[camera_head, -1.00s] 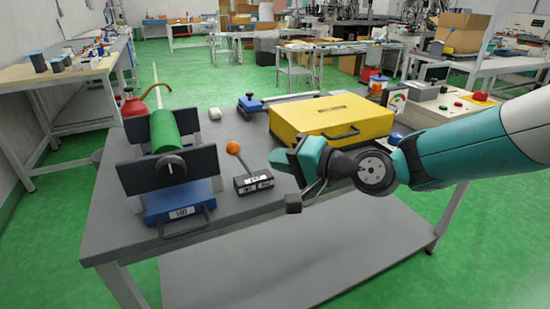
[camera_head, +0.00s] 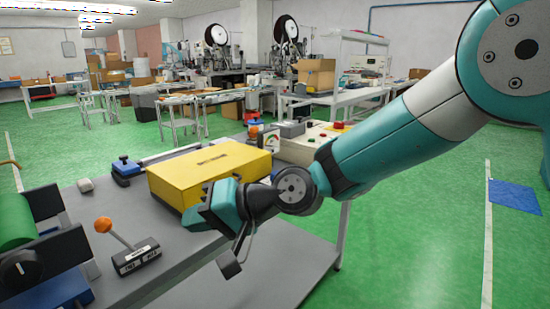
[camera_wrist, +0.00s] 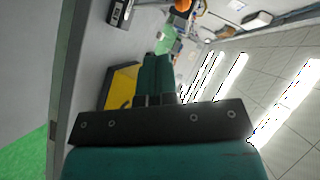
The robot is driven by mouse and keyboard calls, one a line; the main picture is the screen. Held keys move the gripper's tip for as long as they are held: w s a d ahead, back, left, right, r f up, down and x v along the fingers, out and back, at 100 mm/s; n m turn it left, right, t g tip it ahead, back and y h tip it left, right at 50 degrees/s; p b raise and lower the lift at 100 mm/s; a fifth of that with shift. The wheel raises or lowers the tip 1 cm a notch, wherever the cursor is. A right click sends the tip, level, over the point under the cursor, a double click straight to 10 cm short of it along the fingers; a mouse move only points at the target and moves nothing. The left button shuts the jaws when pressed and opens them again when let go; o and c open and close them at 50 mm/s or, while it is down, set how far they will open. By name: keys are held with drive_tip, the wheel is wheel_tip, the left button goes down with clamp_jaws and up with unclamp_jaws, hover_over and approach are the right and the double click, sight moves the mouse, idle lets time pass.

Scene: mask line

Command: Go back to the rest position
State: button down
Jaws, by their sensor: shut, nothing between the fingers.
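My gripper (camera_head: 208,212) is at the end of my teal arm, in front of the yellow case (camera_head: 205,170) on the grey table in the head view. Its fingers hide part of the case's front side. In the wrist view my gripper's teal fingers (camera_wrist: 157,75) lie close together with nothing between them. The yellow case (camera_wrist: 121,88) shows just left of them. I cannot tell whether the gripper touches the case.
The grey table (camera_head: 190,275) also bears an orange-knobbed lever box (camera_head: 136,260), a green roller (camera_head: 14,224) in a dark stand, and a blue-based tool (camera_head: 126,168). A control box (camera_head: 305,142) with a red button stands behind my arm. Green floor is open on the right.

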drive_tip(key=s+d+n+h, duration=0.1)
drive_tip(key=s+d+h, duration=0.2)
drive_tip(key=s+d, duration=0.5)
drive_tip(key=s+d+n+g+h, duration=0.1)
drive_tip(key=s+d+h, duration=0.25)
drive_tip(key=d, duration=0.85)
drive_tip(key=s+d+n+h, duration=0.1)
drive_tip(key=s+d+h, duration=0.2)
drive_tip(key=s+d, duration=0.5)
wheel_tip(320, 180, up, 15)
drive_tip(key=w+d+p, duration=0.1)
drive_tip(key=d+p, duration=0.1)
drive_tip(key=p, duration=1.2)
drive_tip(key=shift+w, duration=0.2)
